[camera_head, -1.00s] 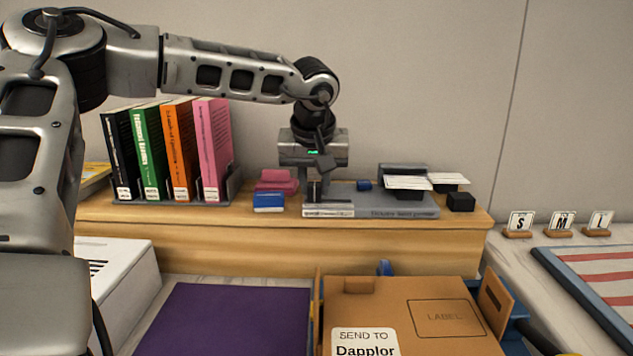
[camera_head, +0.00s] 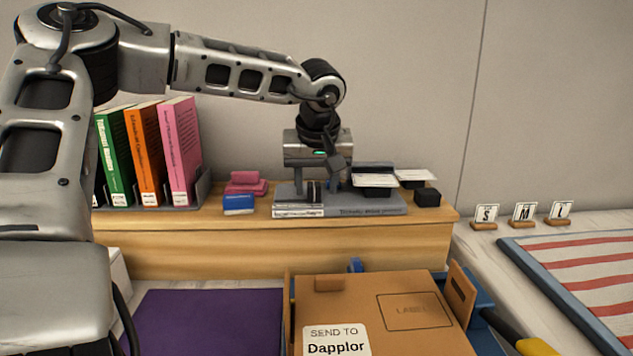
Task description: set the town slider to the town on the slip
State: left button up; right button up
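The town slider (camera_head: 372,207) is a low grey device on the wooden shelf, with a pale strip (camera_head: 298,211) along its front left. Its dark upright knob (camera_head: 314,191) stands near the right part of that strip. My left gripper (camera_head: 316,190) points down at the knob from above. Its fingers are at the knob, but their grip on it is too small to make out. The slip (camera_head: 337,341) is a white label reading "SEND TO Dapplor" on a brown cardboard box (camera_head: 400,330). Town names on the slider are not readable.
Books (camera_head: 180,155) in a holder stand left of the slider. Pink (camera_head: 246,184) and blue (camera_head: 239,204) blocks lie between. Stamps with white cards (camera_head: 375,181) and a black block (camera_head: 427,197) sit at the right. S, M, L signs (camera_head: 524,213) stand farther right.

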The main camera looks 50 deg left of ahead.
pick_arm(q)
jog(key=p+v, duration=0.1)
jog(key=v, duration=1.5)
